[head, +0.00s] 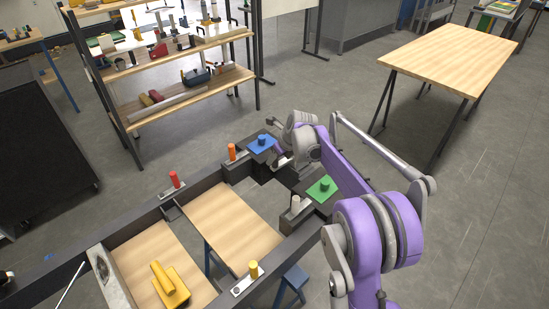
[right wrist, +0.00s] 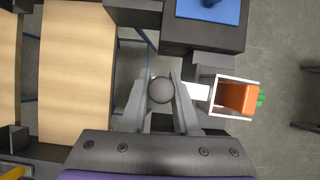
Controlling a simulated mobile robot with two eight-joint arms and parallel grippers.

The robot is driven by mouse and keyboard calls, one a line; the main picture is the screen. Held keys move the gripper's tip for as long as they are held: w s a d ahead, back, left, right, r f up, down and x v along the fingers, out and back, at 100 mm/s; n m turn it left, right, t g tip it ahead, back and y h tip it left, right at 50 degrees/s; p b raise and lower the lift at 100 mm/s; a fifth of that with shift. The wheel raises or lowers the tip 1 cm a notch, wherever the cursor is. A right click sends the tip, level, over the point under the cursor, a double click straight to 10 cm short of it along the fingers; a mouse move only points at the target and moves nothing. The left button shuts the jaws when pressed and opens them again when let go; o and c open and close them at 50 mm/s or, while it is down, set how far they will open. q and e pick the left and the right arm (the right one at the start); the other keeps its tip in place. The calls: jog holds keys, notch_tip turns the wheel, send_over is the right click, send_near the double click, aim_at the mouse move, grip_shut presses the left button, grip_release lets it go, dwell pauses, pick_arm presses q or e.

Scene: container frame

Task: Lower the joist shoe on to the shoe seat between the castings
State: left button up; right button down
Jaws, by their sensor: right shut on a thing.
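My right gripper (right wrist: 160,98) is shut on a round grey knob (right wrist: 160,90), which I take to be the joist shoe's grip. A white tab and a white-edged open bracket (right wrist: 213,108) with an orange block inside show to its right; I cannot tell if they join the knob. In the head view the right gripper (head: 284,162) is low at the frame, between the casting with the blue pad (head: 262,142) and the casting with the green pad (head: 322,188). The shoe seat is hidden there, and I cannot tell whether the shoe touches it. My left gripper is not in view.
Wooden boards (head: 228,222) lie across the dark frame. Orange (head: 232,151), red (head: 173,179), yellow (head: 254,269) and grey (head: 295,205) pegs stand along it. A yellow handled block (head: 170,287) lies at front left. A shelf rack and a wooden table (head: 450,58) stand beyond.

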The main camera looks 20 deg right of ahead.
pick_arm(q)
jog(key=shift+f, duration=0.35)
pick_arm(e)
jog(key=shift+f, duration=0.45)
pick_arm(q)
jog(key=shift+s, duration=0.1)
pick_arm(e)
jog(key=c, duration=0.6)
grip_release()
jog(key=shift+r, duration=0.1)
